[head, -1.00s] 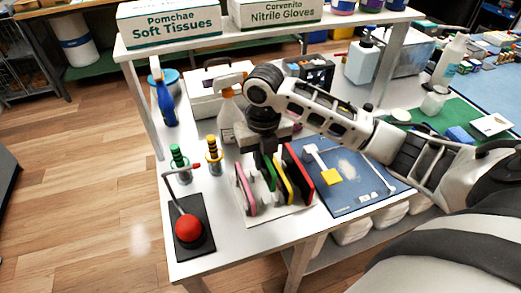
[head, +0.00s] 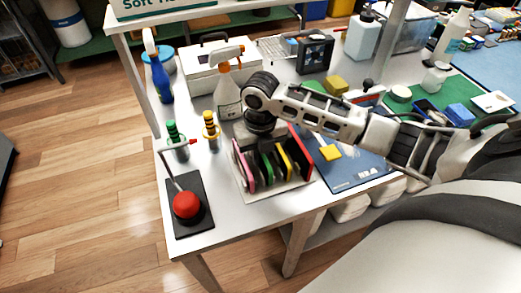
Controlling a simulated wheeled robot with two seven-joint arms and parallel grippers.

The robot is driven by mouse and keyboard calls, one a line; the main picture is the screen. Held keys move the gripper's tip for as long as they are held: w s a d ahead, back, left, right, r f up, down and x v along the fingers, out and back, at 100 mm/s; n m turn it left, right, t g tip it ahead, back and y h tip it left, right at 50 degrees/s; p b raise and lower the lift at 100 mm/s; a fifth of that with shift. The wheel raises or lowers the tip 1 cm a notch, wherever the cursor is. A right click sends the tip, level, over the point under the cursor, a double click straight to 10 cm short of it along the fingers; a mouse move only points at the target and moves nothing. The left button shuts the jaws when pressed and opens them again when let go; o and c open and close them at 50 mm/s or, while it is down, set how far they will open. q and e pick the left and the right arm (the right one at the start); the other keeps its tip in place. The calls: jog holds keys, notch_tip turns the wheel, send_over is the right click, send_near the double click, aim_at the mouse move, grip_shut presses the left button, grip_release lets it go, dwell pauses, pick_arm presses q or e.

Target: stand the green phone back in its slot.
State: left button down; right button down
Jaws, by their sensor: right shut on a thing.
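The phone rack (head: 270,194) is a pale stand near the table's front edge, holding phones upright side by side. A pink phone (head: 242,168) is at its left, a yellow phone (head: 284,160) right of the middle and a red phone (head: 301,150) at the right. The green phone (head: 267,167) is between the pink and yellow ones. My right gripper (head: 264,146) points down over it, shut on its upper part. The jaws are partly hidden by my wrist, and I cannot tell whether the phone's bottom is fully seated. My left gripper is out of view.

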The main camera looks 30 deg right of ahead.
jog(key=shift+f, duration=0.2)
jog(key=c, duration=1.4)
grip_release()
jog(key=shift+r, duration=0.3)
notch_tip(320, 180, up, 15)
jog(key=shift+r, duration=0.2)
